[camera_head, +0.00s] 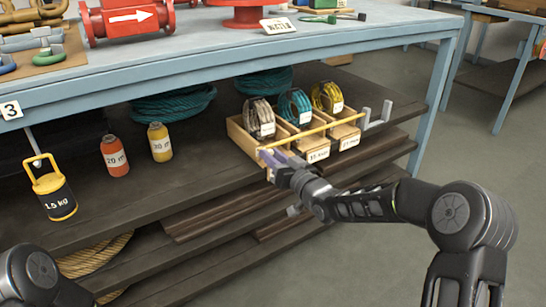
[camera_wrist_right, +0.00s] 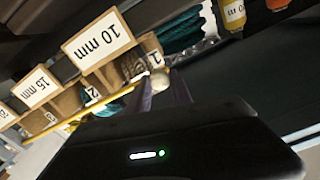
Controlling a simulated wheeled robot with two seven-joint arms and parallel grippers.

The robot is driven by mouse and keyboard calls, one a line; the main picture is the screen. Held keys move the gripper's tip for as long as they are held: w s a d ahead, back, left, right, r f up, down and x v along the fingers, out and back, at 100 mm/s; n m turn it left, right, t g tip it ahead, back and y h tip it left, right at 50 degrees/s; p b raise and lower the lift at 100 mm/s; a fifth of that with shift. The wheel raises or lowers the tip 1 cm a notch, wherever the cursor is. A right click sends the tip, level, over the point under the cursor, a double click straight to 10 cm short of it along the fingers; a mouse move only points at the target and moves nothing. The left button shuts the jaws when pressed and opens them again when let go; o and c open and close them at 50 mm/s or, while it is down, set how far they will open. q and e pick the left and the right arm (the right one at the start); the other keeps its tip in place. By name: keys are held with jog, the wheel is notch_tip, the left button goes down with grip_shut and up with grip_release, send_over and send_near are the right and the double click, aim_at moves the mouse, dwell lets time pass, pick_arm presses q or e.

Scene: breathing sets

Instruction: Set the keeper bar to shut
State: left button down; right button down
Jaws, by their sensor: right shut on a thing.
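The keeper bar (camera_head: 318,131) is a thin yellow bar running across the wooden compartment rack on the upper shelf, in front of the reels. It also shows in the right wrist view (camera_wrist_right: 72,119). Its right end is by a pair of grey upright hooks (camera_head: 375,115); I cannot tell whether it sits in them. My right gripper (camera_head: 271,157) is at the bar's left end, shut on it. In the right wrist view a pale round knob (camera_wrist_right: 160,80) shows between the fingers. My left gripper is out of view; only part of my left arm shows.
Three reels, brown (camera_head: 259,118), teal (camera_head: 295,106) and yellow (camera_head: 326,97), stand in the rack (camera_head: 242,139). An orange bottle (camera_head: 115,157), a yellow bottle (camera_head: 160,143) and a 1.5 kg weight (camera_head: 55,190) stand left. The blue-framed bench (camera_head: 230,55) overhangs the shelf.

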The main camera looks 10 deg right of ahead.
jog(key=c, duration=1.1)
grip_release()
jog(key=shift+c, duration=0.2)
jog(key=p+v, duration=0.2)
jog(key=v, duration=0.6)
jog(key=shift+w, duration=0.1)
